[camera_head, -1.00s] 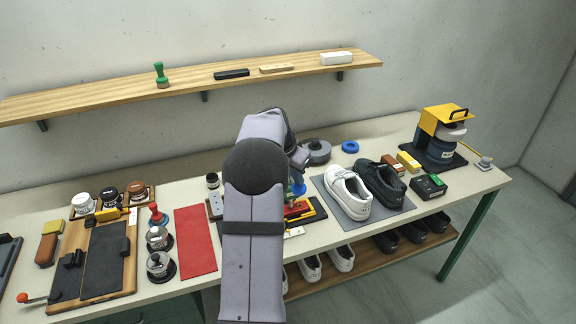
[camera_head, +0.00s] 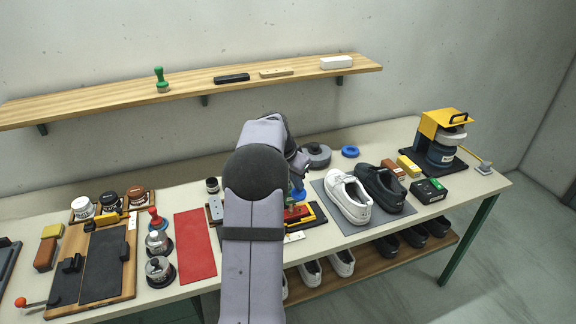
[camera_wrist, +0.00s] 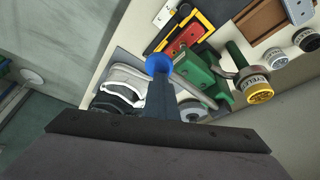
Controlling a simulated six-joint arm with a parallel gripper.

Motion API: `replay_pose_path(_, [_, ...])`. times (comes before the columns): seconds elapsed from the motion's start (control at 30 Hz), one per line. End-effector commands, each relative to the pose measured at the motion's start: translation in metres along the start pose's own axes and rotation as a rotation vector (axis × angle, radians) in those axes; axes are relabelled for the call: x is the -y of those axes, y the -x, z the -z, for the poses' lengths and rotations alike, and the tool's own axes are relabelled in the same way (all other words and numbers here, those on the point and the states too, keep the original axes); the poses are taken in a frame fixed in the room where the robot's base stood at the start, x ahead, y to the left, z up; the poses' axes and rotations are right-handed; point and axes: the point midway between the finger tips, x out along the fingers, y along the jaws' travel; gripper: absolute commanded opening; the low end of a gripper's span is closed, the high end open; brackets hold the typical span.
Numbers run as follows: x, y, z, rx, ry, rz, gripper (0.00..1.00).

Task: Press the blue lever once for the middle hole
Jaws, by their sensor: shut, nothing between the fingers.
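The blue lever shows its round blue knob (camera_wrist: 158,64) in the wrist view, beside a green press body (camera_wrist: 203,78) with a grey rod. My gripper (camera_wrist: 163,84) is shut and empty, its dark fingers pointing at the knob and overlapping its near edge in the picture. I cannot tell whether they touch. In the head view the blue knob (camera_head: 298,195) is partly visible just right of my arm. My arm hides most of the press and the fingertips there. Which hole is set cannot be seen.
A red plate (camera_wrist: 184,40) with a yellow and black frame lies beside the press. White and black shoes (camera_head: 348,199) stand on a grey mat close to its right. A red mat (camera_head: 195,246) and small jars lie to the left. A blue ring (camera_head: 350,151) lies behind.

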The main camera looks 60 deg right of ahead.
Motion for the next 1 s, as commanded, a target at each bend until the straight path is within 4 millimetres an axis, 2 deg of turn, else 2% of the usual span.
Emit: replay_pose_path(1.0, [0.000, 0.071, 0.030, 0.000, -0.001, 0.001, 0.00])
